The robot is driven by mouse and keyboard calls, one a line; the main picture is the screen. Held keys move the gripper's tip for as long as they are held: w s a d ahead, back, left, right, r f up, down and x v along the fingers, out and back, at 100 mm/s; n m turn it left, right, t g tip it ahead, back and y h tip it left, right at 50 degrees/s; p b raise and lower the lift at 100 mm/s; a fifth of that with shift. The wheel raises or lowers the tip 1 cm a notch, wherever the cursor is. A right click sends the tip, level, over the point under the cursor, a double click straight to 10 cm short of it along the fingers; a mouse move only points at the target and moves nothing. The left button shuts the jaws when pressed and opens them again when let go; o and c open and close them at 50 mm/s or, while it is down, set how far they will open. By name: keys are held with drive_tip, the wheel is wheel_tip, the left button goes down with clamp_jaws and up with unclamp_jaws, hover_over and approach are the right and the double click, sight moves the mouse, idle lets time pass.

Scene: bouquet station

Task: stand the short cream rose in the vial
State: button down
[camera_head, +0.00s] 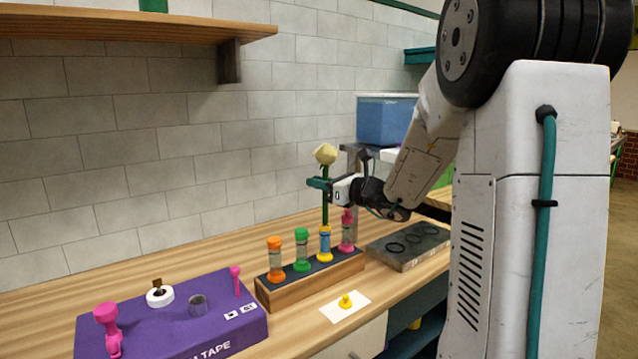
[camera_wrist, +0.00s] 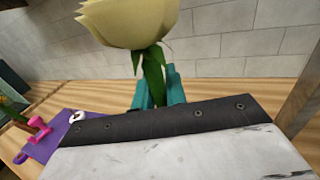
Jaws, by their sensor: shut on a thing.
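The cream rose (camera_head: 326,154) is upright, its green stem held in my gripper (camera_head: 320,184). My gripper's teal fingers are shut on the stem just below the bloom. In the wrist view, the rose's bloom (camera_wrist: 130,22) and leaves rise above the fingers (camera_wrist: 158,90). The stem runs down to the mouth of the yellow-collared vial (camera_head: 325,245) in the rack. I cannot tell whether its lower end is inside that vial or just above it. The orange vial (camera_head: 275,260), green vial (camera_head: 302,250) and pink vial (camera_head: 347,232) stand in the same rack.
The wooden rack (camera_head: 310,283) sits on the counter. A purple tape station (camera_head: 175,325) is left of it, a dark tray with rings (camera_head: 410,246) right of it. A white card with a yellow piece (camera_head: 346,306) lies in front. A shelf (camera_head: 130,27) overhangs the upper left.

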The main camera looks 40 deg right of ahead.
drive_tip(key=shift+f, duration=2.5)
idle(0.8)
drive_tip(key=c, duration=0.8)
unclamp_jaws()
drive_tip(key=shift+s, duration=0.1)
drive_tip(key=v, duration=0.9)
idle(0.4)
idle(0.7)
